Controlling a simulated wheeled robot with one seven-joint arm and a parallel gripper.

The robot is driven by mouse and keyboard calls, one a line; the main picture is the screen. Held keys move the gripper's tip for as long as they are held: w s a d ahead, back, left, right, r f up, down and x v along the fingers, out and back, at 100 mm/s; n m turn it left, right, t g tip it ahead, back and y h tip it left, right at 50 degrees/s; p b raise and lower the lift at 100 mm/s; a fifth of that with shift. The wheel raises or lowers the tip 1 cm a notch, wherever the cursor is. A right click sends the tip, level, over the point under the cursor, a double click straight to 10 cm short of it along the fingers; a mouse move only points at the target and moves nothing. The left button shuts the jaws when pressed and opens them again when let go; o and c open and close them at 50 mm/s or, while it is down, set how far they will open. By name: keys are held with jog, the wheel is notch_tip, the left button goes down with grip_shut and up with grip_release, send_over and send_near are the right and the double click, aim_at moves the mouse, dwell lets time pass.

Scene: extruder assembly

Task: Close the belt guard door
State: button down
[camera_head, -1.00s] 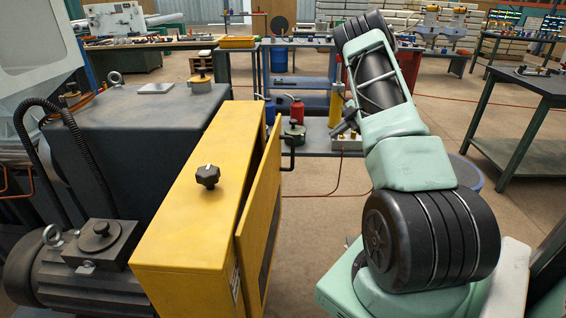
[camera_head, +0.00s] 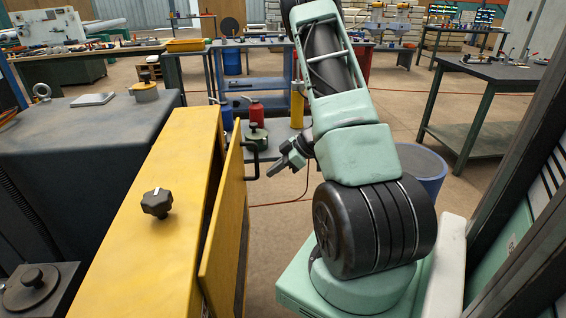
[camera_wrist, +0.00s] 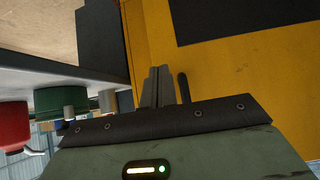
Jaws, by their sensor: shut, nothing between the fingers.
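The yellow belt guard (camera_head: 150,230) stands at left centre in the head view. Its yellow door (camera_head: 225,235) is ajar, with a dark narrow gap along the guard's edge. A black bar handle (camera_head: 252,160) sticks out from the door's outer face. My gripper (camera_head: 271,172) is shut and empty, just right of the handle, pointing down and left toward the door. In the wrist view my closed fingers (camera_wrist: 158,88) lie beside the dark handle (camera_wrist: 184,88), with a small gap showing. The yellow door face (camera_wrist: 220,75) with a dark panel fills the right side.
A black knob (camera_head: 157,203) tops the guard. A dark machine housing (camera_head: 80,135) stands left of it. Behind the door is a bench with red (camera_head: 257,112) and green containers. A blue drum (camera_head: 420,170) stands right of my arm. Floor right of the door is open.

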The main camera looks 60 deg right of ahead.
aim_at(244, 172)
jog(key=w+a, duration=0.1)
jog(key=w+a+f, duration=0.2)
jog(key=w, duration=0.1)
jog(key=shift+w+a, duration=0.3)
jog(key=shift+w, duration=0.25)
jog(key=w+p, duration=0.1)
jog(key=w+a+n+y+p, duration=0.1)
jog(key=w+a+n+g, duration=0.1)
jog(key=w, duration=0.1)
jog(key=shift+a+r+p, duration=0.15)
jog(key=shift+a+p, duration=0.1)
jog(key=shift+p, duration=0.15)
jog(key=shift+s+d, duration=0.15)
jog(key=shift+s, duration=0.1)
